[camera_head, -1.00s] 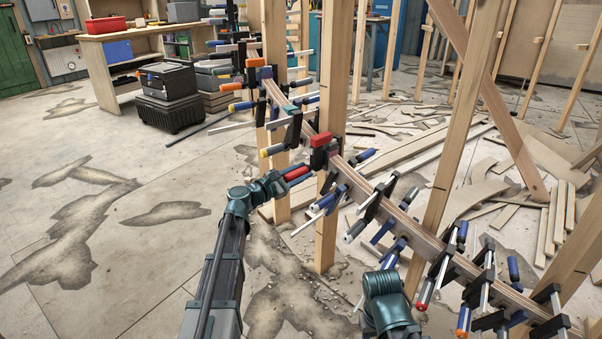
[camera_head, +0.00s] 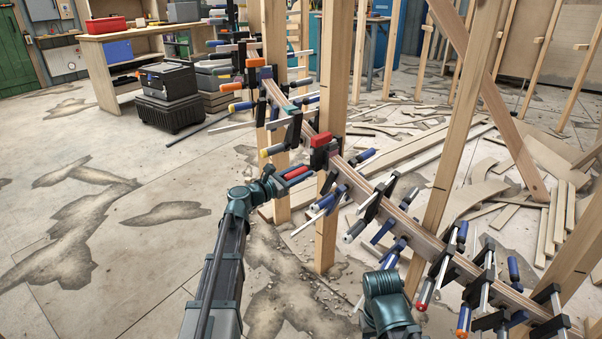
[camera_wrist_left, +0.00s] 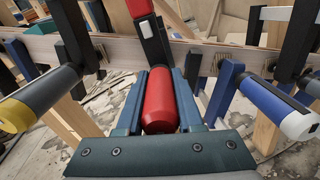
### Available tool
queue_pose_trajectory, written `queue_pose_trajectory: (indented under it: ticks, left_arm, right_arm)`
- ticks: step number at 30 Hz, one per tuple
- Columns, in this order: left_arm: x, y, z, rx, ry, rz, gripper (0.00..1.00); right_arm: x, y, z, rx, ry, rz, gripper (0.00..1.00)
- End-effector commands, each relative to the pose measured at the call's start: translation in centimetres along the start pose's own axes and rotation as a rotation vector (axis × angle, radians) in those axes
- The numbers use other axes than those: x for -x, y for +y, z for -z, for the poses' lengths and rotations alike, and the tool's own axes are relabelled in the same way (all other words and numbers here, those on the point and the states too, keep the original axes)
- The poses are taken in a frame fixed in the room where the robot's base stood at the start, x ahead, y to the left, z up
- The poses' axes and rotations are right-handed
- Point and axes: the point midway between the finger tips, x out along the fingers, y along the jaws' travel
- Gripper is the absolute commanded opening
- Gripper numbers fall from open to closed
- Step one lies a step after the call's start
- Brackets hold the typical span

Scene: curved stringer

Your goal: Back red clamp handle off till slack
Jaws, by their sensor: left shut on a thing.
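The red clamp handle (camera_wrist_left: 160,102) lies between the two blue fingers of my left gripper (camera_wrist_left: 159,100), which is shut on it. In the head view my left gripper (camera_head: 296,174) reaches the handle from the lower left, in front of an upright stud. The clamp's bar with a red upper end (camera_head: 320,141) sits on the curved wooden stringer (camera_head: 355,177). The wrist view shows the handle in line with the dark clamp arm, close to the stringer. Whether the clamp pad touches the wood cannot be told. My right arm shows at the bottom, but its gripper cannot be made out.
Several other clamps line the stringer. A yellow-ended handle (camera_wrist_left: 38,98) and a blue, white-ended handle (camera_wrist_left: 275,104) flank my left gripper. Upright studs (camera_head: 334,90) stand close by. Wood offcuts (camera_head: 490,190) litter the floor behind; the left floor is mostly clear.

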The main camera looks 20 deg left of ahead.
Motion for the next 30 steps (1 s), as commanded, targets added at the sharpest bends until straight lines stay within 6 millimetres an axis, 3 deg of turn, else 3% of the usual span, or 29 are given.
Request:
queue_pose_trajectory:
  ticks: [4, 5, 9, 20, 23, 30]
  left_arm:
    - [0.0, 0.0, 0.0, -0.002, 0.001, 0.001, 0.0]
    - [0.0, 0.0, 0.0, -0.002, 0.001, 0.001, 0.41]
    - [0.0, 0.0, 0.0, -0.002, 0.001, 0.001, 0.66]
    - [0.4, -0.1, 0.0, -0.002, 0.0, 0.0, 0.66]
    - [1.6, -0.1, 0.0, -0.002, 0.001, -0.002, 0.66]
    - [6.8, -0.1, 0.0, -0.002, 0.001, -0.004, 0.66]
  right_arm:
    - [0.0, 0.0, 0.0, 0.0, 0.0, 0.0, 0.5]
    - [0.0, 0.0, 0.0, 0.0, 0.0, 0.0, 0.5]
    - [0.0, 0.0, 0.0, 0.0, 0.0, 0.0, 0.5]
    - [0.0, 0.0, 0.0, 0.0, 0.0, 0.0, 0.5]
    - [0.0, 0.0, 0.0, 0.0, 0.0, 0.0, 0.5]
    - [0.0, 0.0, 0.0, 0.0, 0.0, 0.0, 0.5]
